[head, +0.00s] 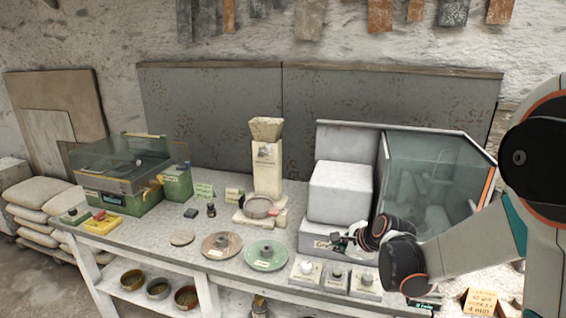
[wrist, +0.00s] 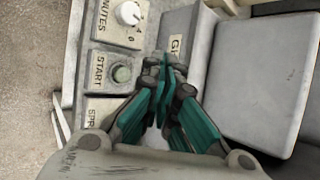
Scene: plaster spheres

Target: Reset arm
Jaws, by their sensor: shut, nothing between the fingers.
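My gripper (head: 345,240) is in front of the grey machine at the right of the bench, above the control boxes. Its teal fingers (wrist: 165,78) are shut in the wrist view, with nothing seen between them. In the wrist view the fingertips are beside the START box (wrist: 112,70) and the grey block with a partly hidden "G" label (wrist: 182,42). Whether they touch either cannot be told. My arm comes in from the right in the head view.
The grey machine (head: 340,190) and glass-fronted cabinet (head: 430,170) stand close behind my gripper. A MINUTES knob (wrist: 128,13) is near it. Left along the bench are a green disc (head: 265,254), a pinkish disc (head: 221,244), a cream hopper (head: 266,165) and a green tank (head: 130,175).

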